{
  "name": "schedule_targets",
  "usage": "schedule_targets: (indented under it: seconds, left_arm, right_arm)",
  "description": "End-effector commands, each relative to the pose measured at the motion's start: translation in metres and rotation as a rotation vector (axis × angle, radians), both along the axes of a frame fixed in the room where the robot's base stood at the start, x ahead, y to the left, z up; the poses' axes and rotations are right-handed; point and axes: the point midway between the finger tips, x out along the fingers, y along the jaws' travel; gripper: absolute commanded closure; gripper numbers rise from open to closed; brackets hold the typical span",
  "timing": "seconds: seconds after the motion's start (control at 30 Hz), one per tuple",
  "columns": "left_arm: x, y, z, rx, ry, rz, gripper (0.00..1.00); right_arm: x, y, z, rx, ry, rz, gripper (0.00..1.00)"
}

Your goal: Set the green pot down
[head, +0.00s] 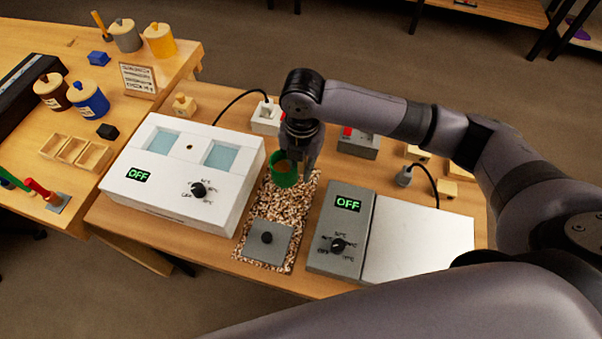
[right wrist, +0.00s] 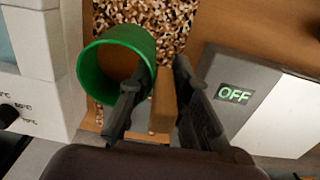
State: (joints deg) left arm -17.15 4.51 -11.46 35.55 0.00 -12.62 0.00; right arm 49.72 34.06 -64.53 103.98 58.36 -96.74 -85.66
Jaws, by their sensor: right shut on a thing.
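The green pot (head: 284,179) is at the far end of the speckled cork-chip mat (head: 268,205), between the white and grey units. It also shows in the right wrist view (right wrist: 84,72), its round mouth open and brown inside. My right gripper (head: 304,160) is over the pot's far right side. In the right wrist view my right gripper (right wrist: 160,105) is shut on the pot's wooden handle (right wrist: 163,92). The pot looks roughly upright. I cannot tell whether its base touches the mat. My left gripper is not in view.
The white unit (head: 170,209) with two blue windows reads OFF on the left. The grey unit (head: 336,251) with a pale plate (head: 415,244) reads OFF on the right. Lidded pots stand on the left table.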

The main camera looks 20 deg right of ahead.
Motion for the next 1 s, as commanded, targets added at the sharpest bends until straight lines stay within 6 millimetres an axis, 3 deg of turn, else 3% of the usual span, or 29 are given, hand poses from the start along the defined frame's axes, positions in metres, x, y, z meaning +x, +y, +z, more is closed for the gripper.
schedule_targets:
  seconds: [0.3,0.67,0.7,1.0]
  left_arm:
    - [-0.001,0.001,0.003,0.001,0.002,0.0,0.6]
    - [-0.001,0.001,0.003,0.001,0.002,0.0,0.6]
    - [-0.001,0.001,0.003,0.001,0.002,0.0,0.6]
    - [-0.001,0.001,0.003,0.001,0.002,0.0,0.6]
  right_arm:
    - [-0.001,0.0,-0.04,-0.001,0.002,0.0,1.0]
    - [0.0,0.0,-0.044,-0.001,0.001,0.0,1.0]
    - [0.0,0.0,-0.044,-0.001,0.0,0.0,0.79]
    - [0.0,0.0,-0.043,-0.001,0.0,0.0,0.62]
